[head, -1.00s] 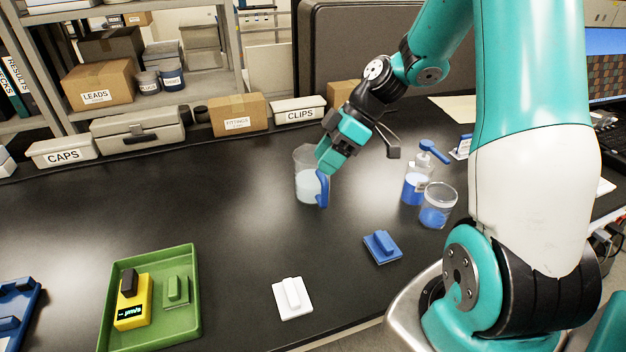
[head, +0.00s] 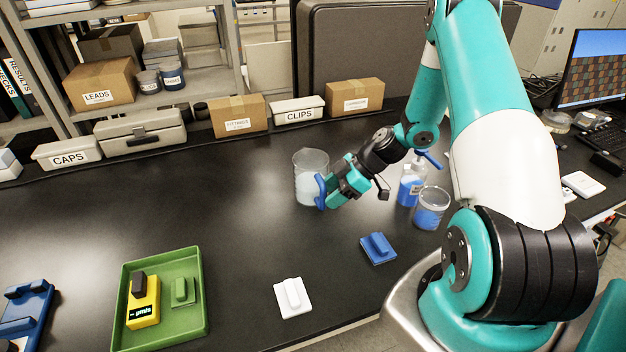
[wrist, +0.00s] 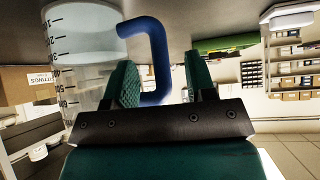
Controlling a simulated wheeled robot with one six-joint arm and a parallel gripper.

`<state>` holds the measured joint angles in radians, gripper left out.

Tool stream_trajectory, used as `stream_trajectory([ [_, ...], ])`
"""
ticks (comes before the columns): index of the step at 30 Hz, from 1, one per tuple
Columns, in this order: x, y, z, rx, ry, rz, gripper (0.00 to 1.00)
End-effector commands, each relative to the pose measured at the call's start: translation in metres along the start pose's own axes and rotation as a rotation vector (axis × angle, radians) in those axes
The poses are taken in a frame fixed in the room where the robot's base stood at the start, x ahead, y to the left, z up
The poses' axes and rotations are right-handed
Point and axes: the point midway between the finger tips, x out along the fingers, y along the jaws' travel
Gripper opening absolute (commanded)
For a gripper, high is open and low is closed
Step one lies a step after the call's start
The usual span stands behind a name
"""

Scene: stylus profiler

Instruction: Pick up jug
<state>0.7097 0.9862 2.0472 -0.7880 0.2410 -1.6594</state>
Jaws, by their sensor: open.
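The jug (head: 307,180) is a clear beaker with pale liquid and a blue handle (head: 321,190), standing upright on the black bench. In the wrist view the jug (wrist: 85,40) shows graduation marks at left, and its blue handle (wrist: 158,60) reaches between the two teal fingers. My gripper (head: 330,192) is low over the bench at the jug's right side. In the wrist view my gripper (wrist: 162,85) is open, with a finger on each side of the handle. A gap shows on the right of the handle; contact on the left is unclear.
To the right stand a blue-filled pump bottle (head: 410,188) and a jar (head: 430,208). A blue block (head: 378,248), a white block (head: 291,297) and a green tray (head: 195,325) lie in front. Boxes line the back. The bench left of the jug is clear.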

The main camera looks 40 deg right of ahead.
Motion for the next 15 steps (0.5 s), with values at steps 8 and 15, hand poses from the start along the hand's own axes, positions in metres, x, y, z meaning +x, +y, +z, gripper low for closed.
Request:
stream_trajectory([
  [8,0.028,-0.001,-0.002,0.000,-0.001,-0.001,0.51],
  [15,0.029,-0.001,-0.001,0.000,-0.001,0.000,0.44],
])
